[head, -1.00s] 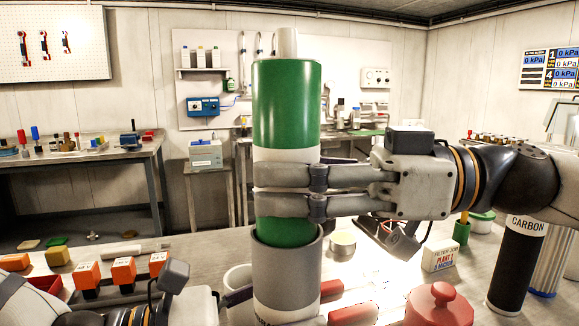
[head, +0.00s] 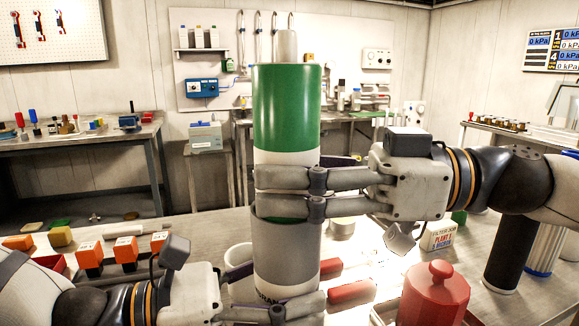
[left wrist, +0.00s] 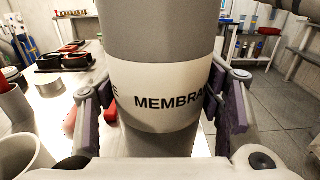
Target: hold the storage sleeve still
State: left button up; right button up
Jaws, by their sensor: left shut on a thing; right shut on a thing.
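The storage sleeve (head: 285,250) is a grey upright tube with a white band whose lettering is partly visible. It fills the middle of the left wrist view (left wrist: 155,140), where the band reads "MEMBRA". My left gripper (head: 290,309) is shut on the sleeve low down, with a purple-padded finger on each side in the left wrist view. A green cylinder (head: 287,105) with a white band stands upright, its lower end inside the sleeve's mouth. My right gripper (head: 290,192) is shut on this cylinder just above the sleeve's rim. The sleeve's foot is hidden in the head view.
A red lidded pot (head: 434,295) stands right of the sleeve. Red-handled tools (head: 350,291), a white box (head: 438,236) and a dark filter (head: 514,250) are also on the right. Orange blocks (head: 126,250) stand at left. A white cup (head: 240,258) is close beside the sleeve.

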jog(key=shift+f, duration=0.45)
jog(key=o, duration=1.1)
jog(key=shift+f, duration=0.15)
jog(key=shift+c, duration=0.2)
jog(key=shift+d, duration=0.1)
jog(key=d, duration=1.1)
jog(key=shift+s+d, duration=0.35)
jog(key=shift+d, duration=0.05)
pick_arm(q)
jog(key=o, duration=1.6)
